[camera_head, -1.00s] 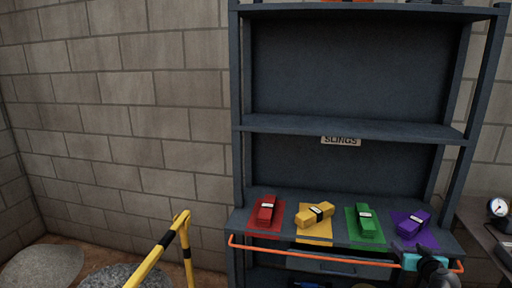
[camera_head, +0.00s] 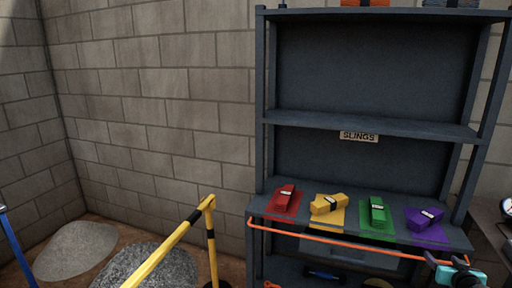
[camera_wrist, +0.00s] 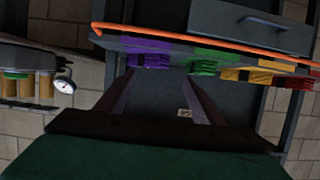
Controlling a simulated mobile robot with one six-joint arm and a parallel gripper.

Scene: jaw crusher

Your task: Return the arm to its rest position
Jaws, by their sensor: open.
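My gripper (camera_head: 434,260) shows at the lower right edge of the head view, in front of the right end of the rack's orange rail (camera_head: 340,240). Its teal and dark body is partly cut off by the frame. In the wrist view, which is upside down, the two dark fingers (camera_wrist: 159,80) are spread apart with nothing between them. Folded slings lie on matching coloured mats on the shelf: red (camera_head: 284,197), yellow (camera_head: 328,204), green (camera_head: 377,211) and purple (camera_head: 425,218). The gripper holds none of them.
The dark rack (camera_head: 262,120) has a "SLINGS" label (camera_head: 359,137) on its middle shelf. A yellow and black barrier (camera_head: 180,235) stands at the lower left, beside gravel piles (camera_head: 150,268). A bench with a gauge (camera_wrist: 64,86) is beside the rack. The block wall closes the back.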

